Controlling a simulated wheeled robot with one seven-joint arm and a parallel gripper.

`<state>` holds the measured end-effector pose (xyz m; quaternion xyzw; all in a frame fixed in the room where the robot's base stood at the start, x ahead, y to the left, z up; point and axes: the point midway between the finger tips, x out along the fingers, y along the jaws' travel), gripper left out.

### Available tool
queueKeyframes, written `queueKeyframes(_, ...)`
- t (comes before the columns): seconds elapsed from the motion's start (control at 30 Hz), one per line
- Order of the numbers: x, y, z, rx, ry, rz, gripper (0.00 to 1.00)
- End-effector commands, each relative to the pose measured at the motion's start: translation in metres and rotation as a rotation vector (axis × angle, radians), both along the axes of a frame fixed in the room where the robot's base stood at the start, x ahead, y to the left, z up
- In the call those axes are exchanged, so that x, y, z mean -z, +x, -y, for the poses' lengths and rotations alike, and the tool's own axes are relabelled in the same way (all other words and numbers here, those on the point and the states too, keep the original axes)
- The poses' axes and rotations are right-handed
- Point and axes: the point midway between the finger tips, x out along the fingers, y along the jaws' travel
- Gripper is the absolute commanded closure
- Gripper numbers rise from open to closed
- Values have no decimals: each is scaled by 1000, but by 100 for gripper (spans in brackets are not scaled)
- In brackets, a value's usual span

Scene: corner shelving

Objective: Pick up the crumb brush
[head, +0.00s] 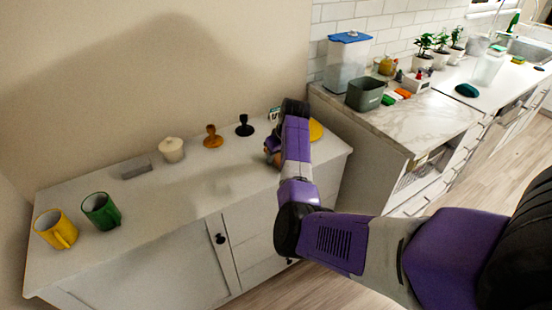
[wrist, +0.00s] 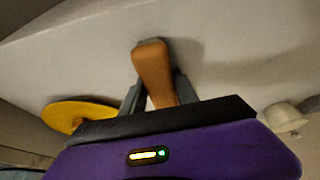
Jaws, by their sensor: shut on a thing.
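My gripper (wrist: 157,92) is shut on an orange-brown rounded handle (wrist: 153,68), apparently the crumb brush. In the wrist view the two grey fingers flank the handle, and its lower end goes out of sight behind the dark gripper body. No bristles show. In the head view my gripper (head: 272,150) is at the right part of the white cabinet top (head: 190,195), largely hidden by my purple arm. Only a small brownish bit of the held thing shows there. I cannot tell whether it touches the top.
A yellow round thing (head: 316,130) lies just right of my gripper. A black knobbed object (head: 244,126), a brown one (head: 213,138), a cream lidded pot (head: 171,150), a grey block (head: 136,170), a green mug (head: 99,212) and a yellow mug (head: 57,230) stand leftward.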

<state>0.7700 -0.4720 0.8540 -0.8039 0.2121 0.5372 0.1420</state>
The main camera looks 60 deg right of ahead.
Motion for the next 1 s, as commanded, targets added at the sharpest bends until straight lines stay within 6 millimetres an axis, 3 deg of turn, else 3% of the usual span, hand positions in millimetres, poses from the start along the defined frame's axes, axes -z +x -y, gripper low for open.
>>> queueKeyframes(0.27, -6, 1, 1, -1, -3, 3, 100)
queueKeyframes(0.43, -28, 0, 1, 1, -4, 3, 100)
queueKeyframes(1.0, -173, 0, 1, 1, -4, 3, 100)
